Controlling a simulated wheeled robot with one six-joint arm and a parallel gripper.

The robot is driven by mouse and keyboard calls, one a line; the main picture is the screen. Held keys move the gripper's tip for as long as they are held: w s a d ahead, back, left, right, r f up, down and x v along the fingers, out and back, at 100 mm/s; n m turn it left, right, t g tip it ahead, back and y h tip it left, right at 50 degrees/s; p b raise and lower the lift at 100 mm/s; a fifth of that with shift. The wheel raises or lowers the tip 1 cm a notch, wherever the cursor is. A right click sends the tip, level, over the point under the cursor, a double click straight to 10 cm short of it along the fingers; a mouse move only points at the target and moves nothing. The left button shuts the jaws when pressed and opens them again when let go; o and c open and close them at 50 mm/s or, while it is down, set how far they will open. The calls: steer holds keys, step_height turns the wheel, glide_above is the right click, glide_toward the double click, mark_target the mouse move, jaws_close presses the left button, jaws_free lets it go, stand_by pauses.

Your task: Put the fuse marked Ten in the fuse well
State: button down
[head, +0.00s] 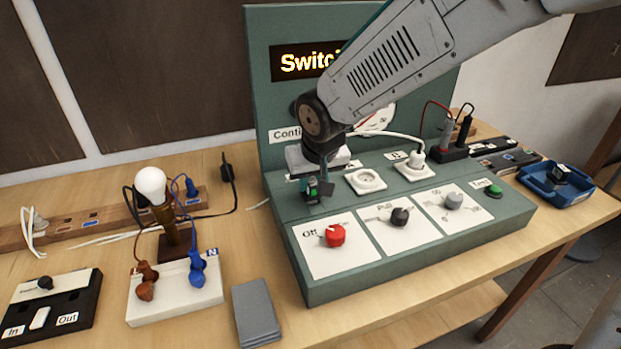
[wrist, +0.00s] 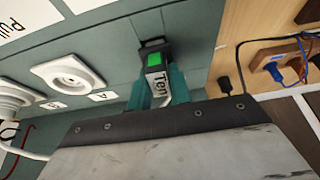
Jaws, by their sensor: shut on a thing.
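The fuse marked Ten (wrist: 157,82) has a pale label and a green patch. My gripper (wrist: 154,92) is shut on it, with a teal finger on each side. In the head view my gripper (head: 318,178) points down over the left part of the green bench panel, left of the sockets, and the fuse (head: 313,190) shows as a small green and dark piece at its tips. A black piece (wrist: 151,45) shows at the fuse's far end. I cannot tell whether it is part of the fuse or the fuse well, nor whether the fuse is seated.
The green panel (head: 420,255) carries a red knob (head: 335,235), other knobs and two white sockets (head: 366,180). A lit bulb (head: 151,185) stands at left. A blue tray (head: 556,196) is at right. Grey plates (head: 256,315) lie in front.

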steer(key=shift+d, duration=0.1)
stand_by(1.1)
steer(key=shift+s, duration=0.3)
stand_by(0.7)
steer(key=shift+f, duration=0.45)
stand_by(0.6)
steer(key=shift+r, duration=0.2)
stand_by(0.8)
steer(key=shift+s+d+f, duration=0.1)
steer(key=shift+s+f, duration=0.05)
steer(key=shift+f, duration=0.15)
stand_by(0.8)
steer(key=shift+r, duration=0.2)
stand_by(0.4)
steer(key=c, duration=1.2)
jaws_free()
